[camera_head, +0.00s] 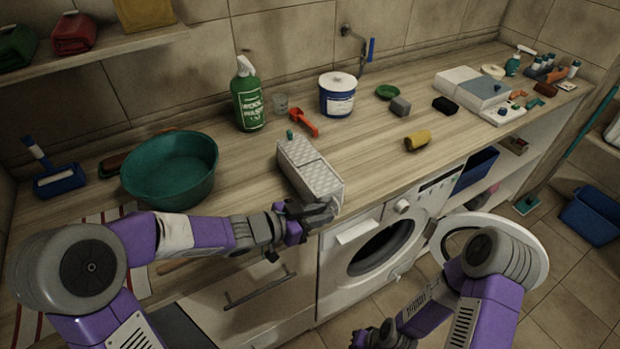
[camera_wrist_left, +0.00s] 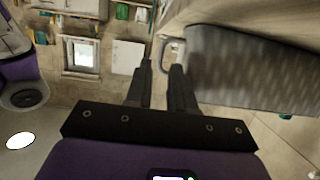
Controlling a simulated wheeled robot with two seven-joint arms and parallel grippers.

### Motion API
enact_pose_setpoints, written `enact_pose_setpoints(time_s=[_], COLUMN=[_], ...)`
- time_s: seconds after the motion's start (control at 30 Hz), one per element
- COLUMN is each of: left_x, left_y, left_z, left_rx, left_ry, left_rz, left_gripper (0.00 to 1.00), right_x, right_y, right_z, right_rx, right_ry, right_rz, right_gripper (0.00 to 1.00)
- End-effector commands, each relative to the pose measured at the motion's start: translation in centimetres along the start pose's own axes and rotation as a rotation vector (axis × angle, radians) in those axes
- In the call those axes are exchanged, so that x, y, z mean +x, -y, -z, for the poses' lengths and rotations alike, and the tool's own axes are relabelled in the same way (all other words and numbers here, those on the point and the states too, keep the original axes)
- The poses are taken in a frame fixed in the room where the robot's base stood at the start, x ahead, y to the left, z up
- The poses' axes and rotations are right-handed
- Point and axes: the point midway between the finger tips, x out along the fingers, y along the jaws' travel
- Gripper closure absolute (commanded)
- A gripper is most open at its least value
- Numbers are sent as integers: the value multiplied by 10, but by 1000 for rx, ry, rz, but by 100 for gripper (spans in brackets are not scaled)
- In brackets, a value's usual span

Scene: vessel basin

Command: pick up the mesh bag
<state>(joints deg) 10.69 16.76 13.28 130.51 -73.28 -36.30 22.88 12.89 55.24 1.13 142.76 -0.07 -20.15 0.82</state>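The mesh bag appears to be the pale grey, box-shaped thing with a woven pattern (camera_head: 309,172), lying on the wooden counter near its front edge. In the left wrist view its grey patterned side (camera_wrist_left: 250,68) fills the upper right, with a light loop at its near end by the fingertips. My left gripper (camera_head: 318,212) is at the bag's near end, at the counter edge. In the left wrist view its two fingers (camera_wrist_left: 161,68) stand apart with a narrow gap; whether the loop lies between them is unclear. My right gripper (camera_head: 376,338) is low, before the washing machine, its fingers unclear.
A green basin (camera_head: 170,170) stands left of the bag. Behind it are a green spray bottle (camera_head: 247,95), a red tool (camera_head: 305,122) and a white-blue tub (camera_head: 338,95). A yellow roll (camera_head: 418,141) lies to the right. The washing machine (camera_head: 385,240) below has its door open.

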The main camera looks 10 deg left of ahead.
Motion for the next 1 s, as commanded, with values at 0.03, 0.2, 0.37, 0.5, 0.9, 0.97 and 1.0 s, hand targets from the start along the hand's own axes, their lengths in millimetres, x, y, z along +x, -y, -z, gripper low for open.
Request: enact_pose_setpoints(time_s=[0.03,0.2,0.37,0.5,0.9,0.97,1.0], left_x=[11,30,34,33,33,33,33], left_y=[-1,0,0,0,0,0,0], left_z=[-3,-2,0,1,2,2,2], left_rx=[1,-1,-1,-1,2,2,2], left_ry=[-2,0,-1,0,-3,-2,-2], left_rz=[-3,-2,0,0,0,0,0], left_gripper=[77,77,77,80,100,100,100], right_x=[8,15,15,15,15,15,15], right_y=[-3,-6,-6,-5,-5,-5,-5], right_z=[0,1,1,1,1,1,1], right_rx=[0,0,0,0,0,0,0], right_ry=[0,-1,-1,-1,-1,-1,-1], right_rz=[0,0,0,0,0,0,0], right_gripper=[100,100,100,100,100,100,100])
